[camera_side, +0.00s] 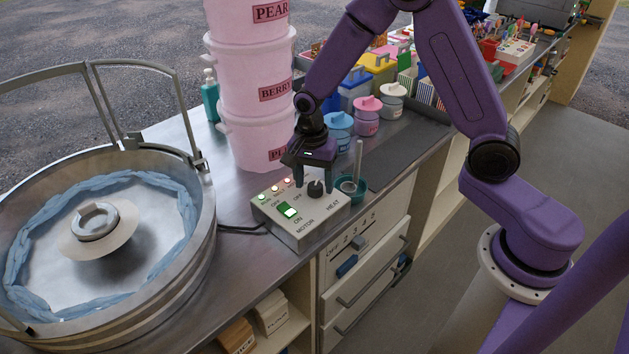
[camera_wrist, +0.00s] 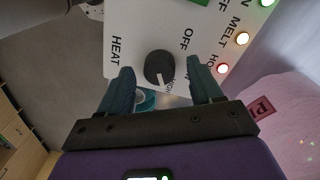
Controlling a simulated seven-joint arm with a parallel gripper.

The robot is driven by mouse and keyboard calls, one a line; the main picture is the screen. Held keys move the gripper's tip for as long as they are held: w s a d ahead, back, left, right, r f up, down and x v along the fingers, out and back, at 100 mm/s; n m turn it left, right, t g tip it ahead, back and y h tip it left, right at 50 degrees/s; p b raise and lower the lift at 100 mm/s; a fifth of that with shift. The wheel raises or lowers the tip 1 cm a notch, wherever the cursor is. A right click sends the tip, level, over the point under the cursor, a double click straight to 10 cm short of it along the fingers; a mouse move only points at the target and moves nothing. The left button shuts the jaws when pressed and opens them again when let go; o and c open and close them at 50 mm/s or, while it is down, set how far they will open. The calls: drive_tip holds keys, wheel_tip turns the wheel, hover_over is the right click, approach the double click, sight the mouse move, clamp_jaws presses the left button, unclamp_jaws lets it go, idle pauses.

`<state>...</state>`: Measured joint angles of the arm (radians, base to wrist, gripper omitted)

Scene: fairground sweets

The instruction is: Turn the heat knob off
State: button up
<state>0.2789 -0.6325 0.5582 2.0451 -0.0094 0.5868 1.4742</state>
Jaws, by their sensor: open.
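The heat knob (camera_side: 315,189) is a black round knob on the sloped top of a pale control box (camera_side: 285,222). In the wrist view the heat knob (camera_wrist: 158,66) has a white pointer mark toward the picture's bottom, away from the OFF print at its upper right. My gripper (camera_side: 314,181) is over the knob, fingers down. In the wrist view my gripper (camera_wrist: 160,84) is open, with one finger on each side of the knob and gaps visible. Whether the fingertips reach down beside the knob is unclear.
A lit green motor switch (camera_side: 289,211) and several lit lamps share the box. A small teal cup (camera_side: 357,192) with an upright rod stands close right of it. Stacked pink tubs (camera_side: 252,90) rise behind. A large metal floss bowl (camera_side: 190,262) is at left.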

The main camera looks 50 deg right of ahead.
drive_tip(key=shift+f, duration=0.35)
drive_tip(key=c, duration=1.1)
drive_tip(key=shift+o, duration=0.2)
